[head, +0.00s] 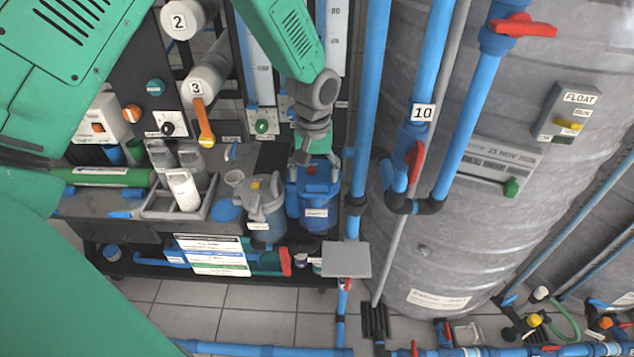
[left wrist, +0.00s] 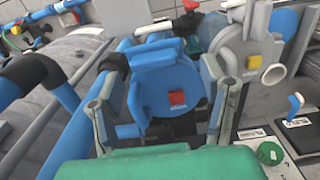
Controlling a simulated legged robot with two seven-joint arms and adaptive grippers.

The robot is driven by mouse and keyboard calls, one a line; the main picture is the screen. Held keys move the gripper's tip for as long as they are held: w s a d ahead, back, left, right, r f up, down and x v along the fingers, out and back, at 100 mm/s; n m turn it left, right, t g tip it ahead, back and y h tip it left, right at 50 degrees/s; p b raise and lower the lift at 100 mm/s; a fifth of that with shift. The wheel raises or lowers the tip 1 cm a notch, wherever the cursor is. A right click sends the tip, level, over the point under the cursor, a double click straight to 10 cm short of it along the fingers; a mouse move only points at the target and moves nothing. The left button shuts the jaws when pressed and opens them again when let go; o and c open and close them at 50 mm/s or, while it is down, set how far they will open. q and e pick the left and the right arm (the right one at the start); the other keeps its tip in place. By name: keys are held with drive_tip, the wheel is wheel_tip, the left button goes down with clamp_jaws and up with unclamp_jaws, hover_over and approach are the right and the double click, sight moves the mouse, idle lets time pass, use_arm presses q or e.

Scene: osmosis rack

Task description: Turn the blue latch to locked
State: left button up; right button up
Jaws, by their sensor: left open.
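A small blue lever that looks like the latch (head: 230,152) stands on a dark panel left of the blue canister in the head view. In the left wrist view this lever (left wrist: 295,104) is at the right edge, on a dark plate with a white label. I cannot read its setting. My left gripper (head: 306,150) is open and points down above the blue canister (head: 318,182). In the left wrist view, the gripper's (left wrist: 164,88) grey fingers lie on either side of the blue lid (left wrist: 168,85) with its red button. The gripper appears empty and apart from the lever. My right gripper is out of view.
A grey canister (head: 262,207) stands left of the blue one. A green knob (head: 262,126) is near the lever. An orange-handled valve (head: 205,127) is on the left. Blue pipes (head: 368,100) and a large grey tank (head: 470,230) close off the right side.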

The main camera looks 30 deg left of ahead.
sight(317, 183)
use_arm(q)
drive_tip(key=shift+a+f, duration=0.25)
drive_tip(key=shift+f, duration=1)
drive_tip(key=shift+d+f, duration=0.2)
drive_tip(key=shift+f, duration=0.05)
drive_tip(key=shift+d, duration=0.65)
drive_tip(key=shift+d+r, duration=0.1)
drive_tip(key=shift+d, duration=0.2)
drive_tip(key=c, duration=0.7)
drive_tip(key=shift+s+a, duration=0.1)
drive_tip(key=shift+a, duration=0.25)
drive_tip(key=c, duration=0.5)
drive_tip(key=shift+o, duration=0.2)
drive_tip(key=shift+a, duration=0.45)
drive_tip(key=shift+d, duration=0.3)
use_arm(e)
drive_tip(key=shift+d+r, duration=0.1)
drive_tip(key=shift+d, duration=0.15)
